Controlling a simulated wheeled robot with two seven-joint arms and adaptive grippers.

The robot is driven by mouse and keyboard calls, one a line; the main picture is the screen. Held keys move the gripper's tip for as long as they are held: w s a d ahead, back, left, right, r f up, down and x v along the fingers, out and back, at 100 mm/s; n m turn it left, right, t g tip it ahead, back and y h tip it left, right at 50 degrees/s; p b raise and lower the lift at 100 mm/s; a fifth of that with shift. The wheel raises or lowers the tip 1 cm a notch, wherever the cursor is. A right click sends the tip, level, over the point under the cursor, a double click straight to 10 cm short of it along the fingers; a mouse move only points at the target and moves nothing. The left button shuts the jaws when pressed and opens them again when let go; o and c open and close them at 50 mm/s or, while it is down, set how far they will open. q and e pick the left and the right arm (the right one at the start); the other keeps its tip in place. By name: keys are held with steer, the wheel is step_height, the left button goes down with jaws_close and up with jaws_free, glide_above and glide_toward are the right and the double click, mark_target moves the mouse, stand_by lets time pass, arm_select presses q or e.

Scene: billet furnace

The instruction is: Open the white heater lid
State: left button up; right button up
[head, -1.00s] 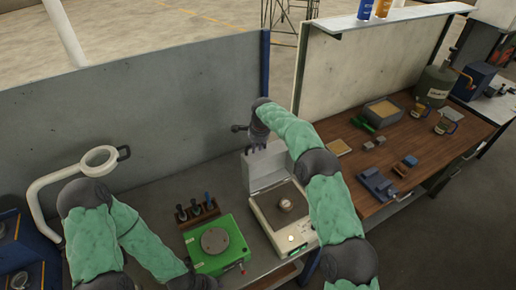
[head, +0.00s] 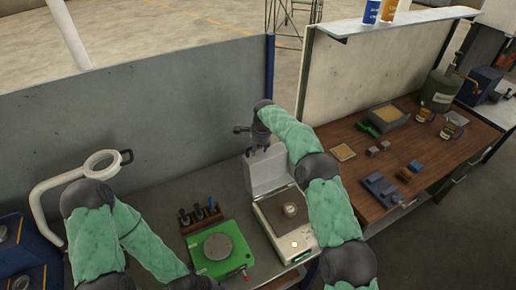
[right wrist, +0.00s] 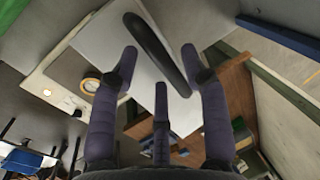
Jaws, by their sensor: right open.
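The white heater (head: 298,241) stands on the grey bench, with a round metal piece (head: 290,210) on its dark inner plate. Its white lid (head: 268,177) stands upright at the back, so the heater is open. In the right wrist view the lid (right wrist: 105,38) shows behind a curved black handle (right wrist: 158,50). My right gripper (head: 259,149) is at the top of the lid. In the right wrist view its fingers (right wrist: 160,62) are spread apart, with the handle passing between them; I cannot tell whether they touch it.
Left of the heater are a green device (head: 219,249) with a round plate and a dark rack (head: 198,217) of tools. A white ring-headed lamp (head: 102,163) stands further left. A grey partition (head: 130,125) rises behind. The wooden table (head: 350,180) at right holds several small items.

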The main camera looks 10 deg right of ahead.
steer(key=a+v, duration=0.1)
steer(key=v, duration=1.1)
steer(key=shift+d, duration=0.45)
steer(key=shift+s+f, duration=0.1)
